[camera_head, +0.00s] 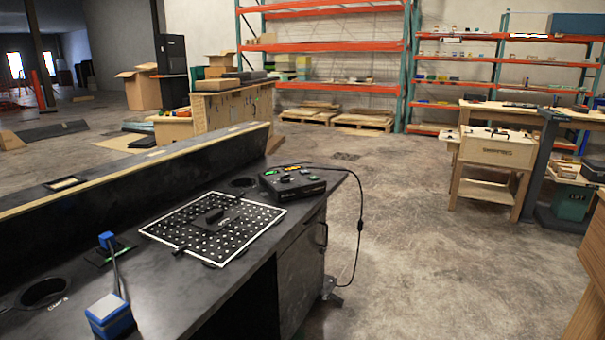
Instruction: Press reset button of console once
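The console (292,184) is a small black box with several coloured buttons or lights on its top. It sits at the far right end of the dark workbench (190,292). A black cable runs from it over the bench edge towards the floor. Which of its buttons is the reset button is too small to tell. Neither of my grippers shows in the head view.
A black perforated board with a white border (225,251) lies left of the console, with a dark part on it. A blue block with a cable (109,316) stands at the bench front. Round holes open in the bench top. Concrete floor (410,260) is clear to the right.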

